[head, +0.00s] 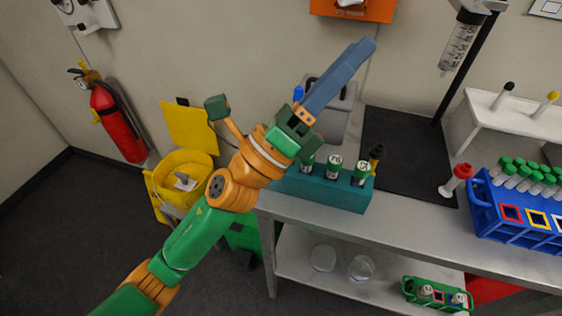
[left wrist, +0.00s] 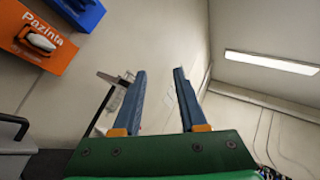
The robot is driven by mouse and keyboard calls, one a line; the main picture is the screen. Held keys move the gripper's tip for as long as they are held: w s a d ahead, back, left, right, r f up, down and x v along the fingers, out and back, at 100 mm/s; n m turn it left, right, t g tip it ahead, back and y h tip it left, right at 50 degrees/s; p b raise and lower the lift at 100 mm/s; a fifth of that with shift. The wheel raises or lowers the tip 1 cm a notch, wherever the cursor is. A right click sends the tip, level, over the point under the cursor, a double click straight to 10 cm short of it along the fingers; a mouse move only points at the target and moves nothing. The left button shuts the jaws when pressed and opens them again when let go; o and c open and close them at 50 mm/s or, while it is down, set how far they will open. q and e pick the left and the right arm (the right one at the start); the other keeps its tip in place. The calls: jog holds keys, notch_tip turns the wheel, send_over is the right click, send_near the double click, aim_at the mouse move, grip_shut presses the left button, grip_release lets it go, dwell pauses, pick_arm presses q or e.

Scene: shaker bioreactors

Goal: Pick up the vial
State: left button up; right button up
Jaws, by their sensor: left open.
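Vials with green bands and white lids stand upright in a teal rack (head: 322,190) on the bench in the head view. The middle vial (head: 334,167) and the right vial (head: 361,173) show clearly. The left vial (head: 308,163) is partly hidden by my left gripper. My left gripper (head: 368,46) is raised above and behind the rack, with its blue fingers pointing up and to the right. In the left wrist view the fingers (left wrist: 160,72) are apart with nothing between them, facing the wall and ceiling. My right gripper is not in view.
A blue rack (head: 490,215) of green-capped tubes stands at the right. A small green rack (head: 432,299) and glass dishes (head: 361,268) are on the lower shelf. A yellow bin (head: 185,180) stands left of the bench.

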pick_arm(q)
jog(key=s+d+m+g, duration=0.8)
jog(key=m+g, duration=0.8)
jog(key=m, duration=0.2)
jog(key=s+d+f+m+g+y, duration=0.2)
jog(key=s+f+m+y, duration=0.1)
jog(key=f+m+y, duration=0.5)
jog(key=w+a+f+m+t+y, duration=0.3)
jog(key=f+m+y, duration=0.2)
jog(key=f, duration=0.2)
jog(key=w+a+t+y, duration=0.2)
jog(key=w+a+y, duration=0.1)
jog(key=a, duration=0.2)
jog(key=w+a+m+t+y, duration=0.1)
jog(key=w+a+t+y, duration=0.1)
jog(key=w+a+y, duration=0.1)
jog(key=w+a+r+m+t+y, duration=0.1)
jog(key=w+a+t+y, duration=0.1)
jog(key=w+a, duration=0.3)
jog(key=shift+a+y, duration=0.6)
jog(key=shift+a, duration=0.4)
jog(key=p+x, duration=0.2)
jog(key=x, duration=0.4)
jog(key=shift+w+d+f, duration=0.2)
jog(key=shift+f, duration=0.1)
jog(key=shift+s, duration=0.1)
grip_shut()
